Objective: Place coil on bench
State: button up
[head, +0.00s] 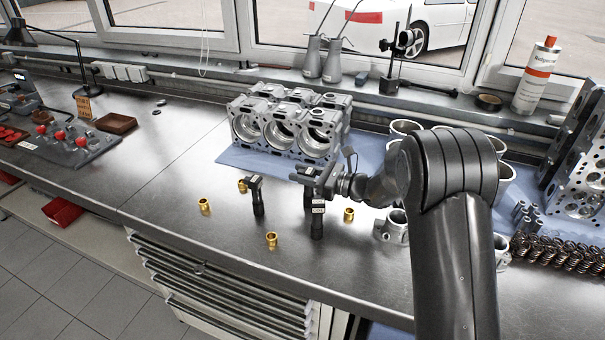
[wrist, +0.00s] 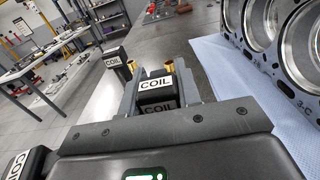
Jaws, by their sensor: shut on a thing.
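My gripper (head: 322,184) is low over the middle of the bench (head: 170,190), in front of the engine block. It is shut on a black coil with a white COIL label; in the wrist view this coil (wrist: 156,88) sits between the two fingers. In the head view the held coil (head: 336,200) is partly hidden, and I cannot tell whether its lower end touches the bench. A second coil (head: 257,196) stands upright to the left. A third coil (head: 317,222) stands upright close in front. They also show in the wrist view (wrist: 116,58) (wrist: 18,166).
Several brass fittings (head: 271,240) stand around the coils. The engine block (head: 290,122) sits on a blue cloth (head: 235,158) behind. Metal cylinders (head: 396,222) and springs (head: 555,252) lie to the right. The bench left of the coils is mostly clear.

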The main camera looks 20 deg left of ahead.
jog(key=shift+f, duration=0.1)
jog(key=o, duration=1)
jog(key=shift+d, duration=0.35)
jog(key=d, duration=1.1)
jog(key=shift+d, duration=0.2)
jog(key=shift+r, duration=0.2)
